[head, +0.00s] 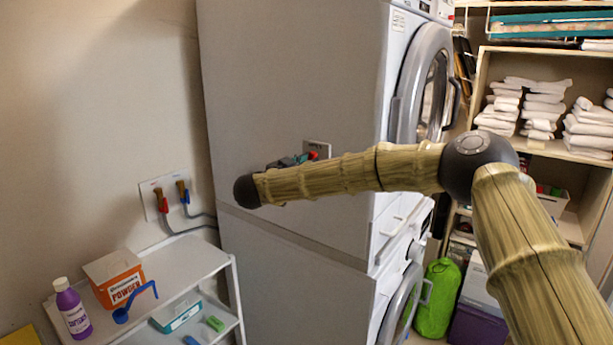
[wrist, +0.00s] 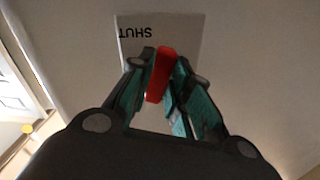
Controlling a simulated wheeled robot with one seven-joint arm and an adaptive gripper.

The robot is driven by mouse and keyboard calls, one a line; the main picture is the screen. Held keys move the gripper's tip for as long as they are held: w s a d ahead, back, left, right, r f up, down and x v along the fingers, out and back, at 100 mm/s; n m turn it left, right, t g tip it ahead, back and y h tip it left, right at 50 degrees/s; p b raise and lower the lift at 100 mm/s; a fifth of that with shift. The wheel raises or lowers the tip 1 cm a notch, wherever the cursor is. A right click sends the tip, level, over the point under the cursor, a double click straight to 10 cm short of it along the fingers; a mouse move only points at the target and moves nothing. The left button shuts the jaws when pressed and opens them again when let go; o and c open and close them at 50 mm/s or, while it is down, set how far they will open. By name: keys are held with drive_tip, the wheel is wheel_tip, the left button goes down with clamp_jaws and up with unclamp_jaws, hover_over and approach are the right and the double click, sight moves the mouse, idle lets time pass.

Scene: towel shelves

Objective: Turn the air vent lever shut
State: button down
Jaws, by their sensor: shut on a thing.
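The air vent lever is a short red handle (wrist: 159,72) between my fingertips in the wrist view. Behind it is a pale plate (wrist: 188,28) with the word SHUT, upside down in this view, left of the lever's upper end. My gripper (wrist: 160,80) is shut on the red lever, a dark finger on each side. My arm hides part of my gripper (head: 297,160) there.
Stacked washer and dryer (head: 290,70) fill the middle. A white cart (head: 185,262) with a purple bottle (head: 72,308), an orange powder box (head: 115,277) and a blue scoop (head: 122,314) stands at the left. Shelves with folded towels (head: 540,105) are at the right.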

drive_tip(key=m+b, duration=1.4)
drive_tip(key=b, duration=0.4)
drive_tip(key=shift+f+b, duration=0.2)
drive_tip(key=shift+b, duration=0.15)
drive_tip(key=shift+m, duration=0.4)
drive_tip(key=c, duration=1.3)
unclamp_jaws()
drive_tip(key=shift+r, duration=0.15)
drive_tip(key=v, duration=1.2)
